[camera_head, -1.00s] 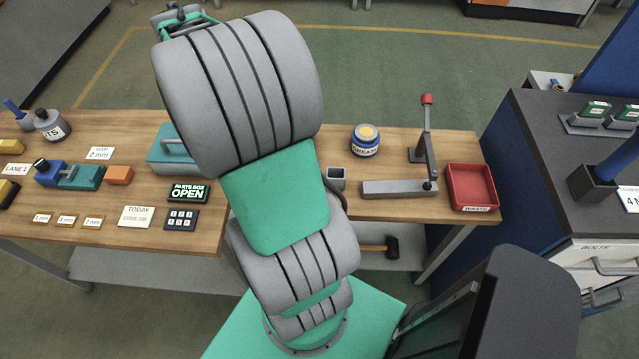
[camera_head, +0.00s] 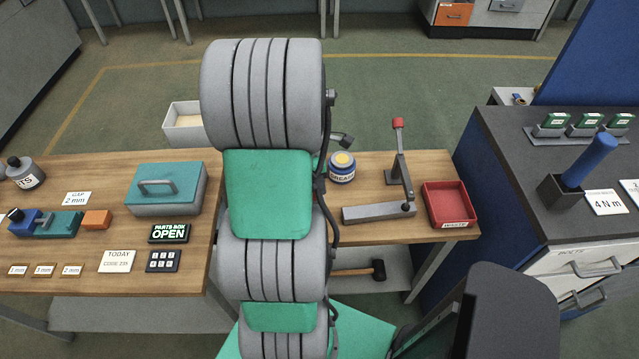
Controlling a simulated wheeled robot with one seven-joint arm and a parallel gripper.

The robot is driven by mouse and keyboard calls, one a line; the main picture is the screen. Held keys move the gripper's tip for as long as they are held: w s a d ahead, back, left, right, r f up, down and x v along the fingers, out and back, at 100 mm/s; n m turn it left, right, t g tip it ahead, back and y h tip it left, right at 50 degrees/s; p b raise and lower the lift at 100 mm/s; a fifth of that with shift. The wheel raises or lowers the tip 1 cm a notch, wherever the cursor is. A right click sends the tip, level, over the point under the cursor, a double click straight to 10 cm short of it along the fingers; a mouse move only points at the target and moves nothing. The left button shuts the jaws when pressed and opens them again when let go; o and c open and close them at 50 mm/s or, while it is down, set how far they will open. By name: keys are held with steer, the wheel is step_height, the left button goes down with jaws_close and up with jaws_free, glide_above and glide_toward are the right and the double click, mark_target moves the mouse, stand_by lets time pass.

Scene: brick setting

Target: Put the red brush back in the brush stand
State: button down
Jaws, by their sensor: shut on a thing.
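I see no red brush in this view. My arm stands upright across the middle, and its large grey and green links hide what lies behind them. My gripper's fingers do not show. A small dark grey piece with a bit of green sticks out right of the arm near the grease jar, and I cannot tell whether it belongs to my gripper. I see no stand that I can name as the brush stand. The strip of bench just left of the grease jar is hidden by the arm.
A blue and white grease jar (camera_head: 342,168), a grey lever press (camera_head: 380,212) and a red waste tray (camera_head: 450,205) stand right of my arm. A teal box (camera_head: 167,190) and an OPEN sign (camera_head: 169,233) lie left. A dark holder (camera_head: 562,192) with a blue handle is far right.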

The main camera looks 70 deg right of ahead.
steer(key=shift+f, duration=0.5)
steer(key=shift+f, duration=0.2)
steer(key=c, duration=1.3)
jaws_free()
steer(key=shift+o, duration=0.2)
steer(key=shift+r, duration=0.1)
